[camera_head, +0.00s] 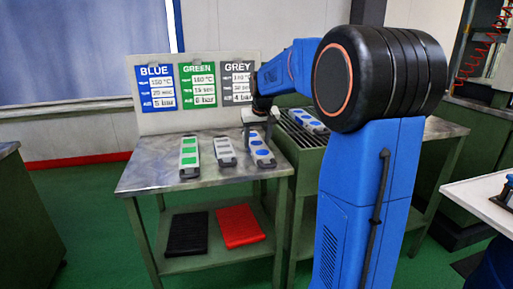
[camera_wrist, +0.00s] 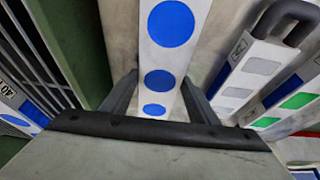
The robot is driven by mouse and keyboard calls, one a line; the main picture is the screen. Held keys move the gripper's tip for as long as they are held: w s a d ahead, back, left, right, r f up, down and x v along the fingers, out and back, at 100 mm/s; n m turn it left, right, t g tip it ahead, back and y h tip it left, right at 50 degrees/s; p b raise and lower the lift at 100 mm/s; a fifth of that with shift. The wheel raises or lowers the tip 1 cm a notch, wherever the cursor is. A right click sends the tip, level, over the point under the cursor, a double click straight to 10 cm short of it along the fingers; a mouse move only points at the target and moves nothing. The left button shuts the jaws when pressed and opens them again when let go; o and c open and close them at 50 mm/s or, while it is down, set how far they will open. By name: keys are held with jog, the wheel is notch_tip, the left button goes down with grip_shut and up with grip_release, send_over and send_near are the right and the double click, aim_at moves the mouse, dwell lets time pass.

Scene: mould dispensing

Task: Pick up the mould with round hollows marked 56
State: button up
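A pale mould with blue round hollows (camera_head: 262,151) lies on the metal table, the rightmost of three moulds there. In the wrist view this round-hollow mould (camera_wrist: 171,50) runs up the middle of the picture, and I cannot read a number on it. My gripper (camera_head: 262,132) is over its far end. In the wrist view the fingers of my gripper (camera_wrist: 160,78) stand on either side of this mould. I cannot tell whether they touch it. A second mould with blue round hollows (camera_head: 308,121) lies on the slatted rack to the right; its label in the wrist view (camera_wrist: 8,88) seems to read 40.
A grey-hollow mould (camera_head: 225,151) lies close to the left, and a green-hollow mould (camera_head: 189,158) lies farther left. A sign board (camera_head: 120,90) stands behind the table (camera_head: 150,178). Black (camera_head: 186,233) and red (camera_head: 239,226) trays lie on the lower shelf.

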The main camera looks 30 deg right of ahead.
jog(key=c, duration=0.4)
jog(key=shift+c, duration=0.2)
jog(key=shift+r, duration=0.15)
